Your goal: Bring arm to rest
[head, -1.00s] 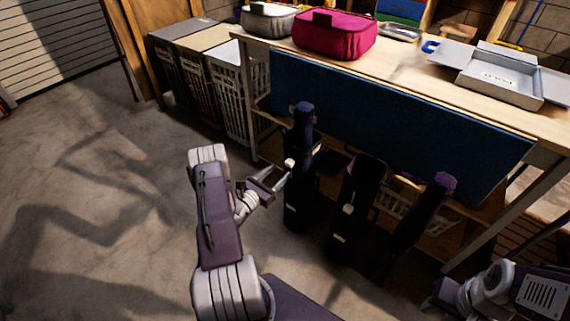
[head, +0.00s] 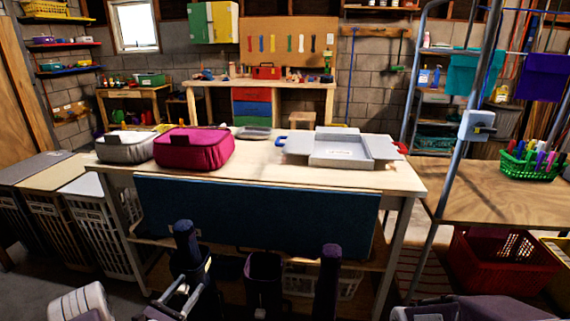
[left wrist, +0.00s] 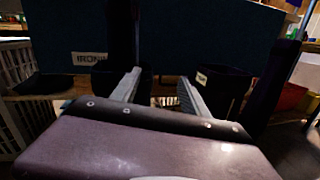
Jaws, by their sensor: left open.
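My left gripper (head: 194,272) is low at the bottom left of the head view, in front of the table's near side. In the left wrist view its two fingers (left wrist: 159,80) stand apart with nothing between them. Beyond them are dark upright holders, one beside a label reading "IRON" (left wrist: 88,58). The fingers appear clear of the holders, though the exact gap is hard to tell. Part of my right arm (head: 475,308) shows at the bottom right of the head view; its fingertips cannot be made out.
The wooden table (head: 262,158) carries a grey bag (head: 125,149), a magenta bag (head: 193,151) and an open grey box (head: 342,151). A blue panel (head: 255,212) hangs on its front. Hampers (head: 98,235) stand left; a red basket (head: 500,262) sits right.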

